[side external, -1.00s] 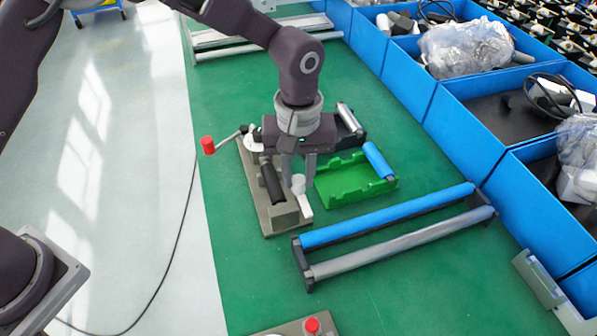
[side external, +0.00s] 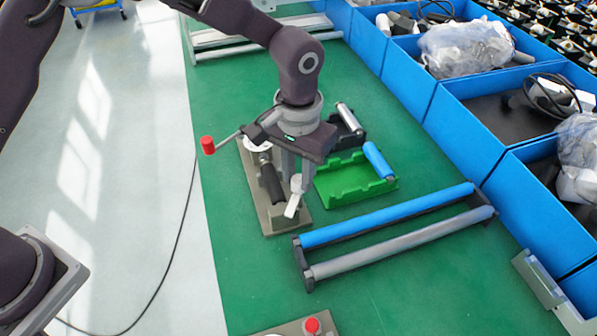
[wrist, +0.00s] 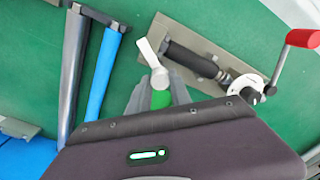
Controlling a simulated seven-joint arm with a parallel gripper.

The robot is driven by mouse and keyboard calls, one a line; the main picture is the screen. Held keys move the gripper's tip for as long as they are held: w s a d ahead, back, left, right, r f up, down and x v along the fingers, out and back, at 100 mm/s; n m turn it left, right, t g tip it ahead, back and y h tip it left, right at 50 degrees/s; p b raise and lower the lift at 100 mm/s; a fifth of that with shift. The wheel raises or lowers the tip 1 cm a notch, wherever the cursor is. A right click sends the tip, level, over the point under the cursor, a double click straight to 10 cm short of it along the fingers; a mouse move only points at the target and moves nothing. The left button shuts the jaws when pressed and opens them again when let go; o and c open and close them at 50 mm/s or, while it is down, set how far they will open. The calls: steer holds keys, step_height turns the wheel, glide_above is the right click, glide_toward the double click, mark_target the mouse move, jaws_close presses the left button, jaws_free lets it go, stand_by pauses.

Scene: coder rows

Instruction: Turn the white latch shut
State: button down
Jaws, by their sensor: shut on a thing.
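The white latch (side external: 293,204) sits at the near end of a beige fixture plate (side external: 278,221). It also shows in the wrist view (wrist: 149,53), angled up and to the left. My gripper (side external: 290,181) points down over the latch and is shut on its knob (wrist: 160,79), which is partly hidden between the fingers. A black roller (side external: 272,185) lies in the fixture beside the latch. A crank with a red handle (side external: 208,145) is at the fixture's far end.
A green tray (side external: 340,190) with a blue roller (side external: 378,160) stands just right of the fixture. A rack with a long blue roller (side external: 390,215) and a grey roller (side external: 400,243) lies nearer right. Blue bins (side external: 440,115) line the right side.

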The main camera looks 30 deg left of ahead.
steer(key=m, duration=0.5)
steer(key=shift+m, duration=0.3)
steer(key=m, duration=0.5)
steer(key=shift+m, duration=0.3)
steer(key=c, duration=1.2)
jaws_free()
step_height(320, 180, up, 7)
steer(key=shift+r, duration=0.1)
